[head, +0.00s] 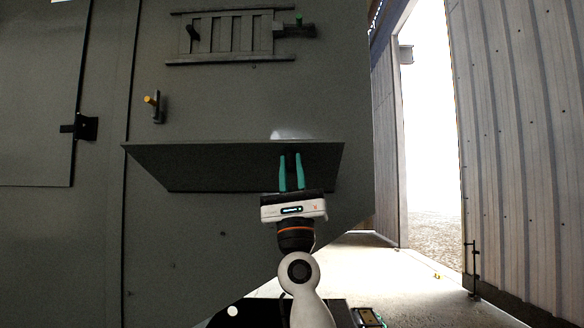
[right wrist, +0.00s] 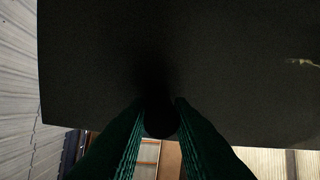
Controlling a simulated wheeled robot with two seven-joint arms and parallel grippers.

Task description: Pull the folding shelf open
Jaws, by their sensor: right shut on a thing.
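The folding shelf (head: 220,167) is a dark flat panel standing out from the dark enclosure wall, with its wider edge at the top in the head view. My right gripper (head: 291,158) is in front of its right half, green fingers pointing up. In the right wrist view the shelf (right wrist: 100,60) fills most of the picture. There the fingers (right wrist: 160,112) close around a dark, rounded part at the panel, perhaps its handle; it is too dark to make out clearly. The fingers hide part of the shelf. My left gripper is not in view.
Open floor (head: 400,275) and a bright doorway lie right, beside a corrugated wall (head: 520,120).

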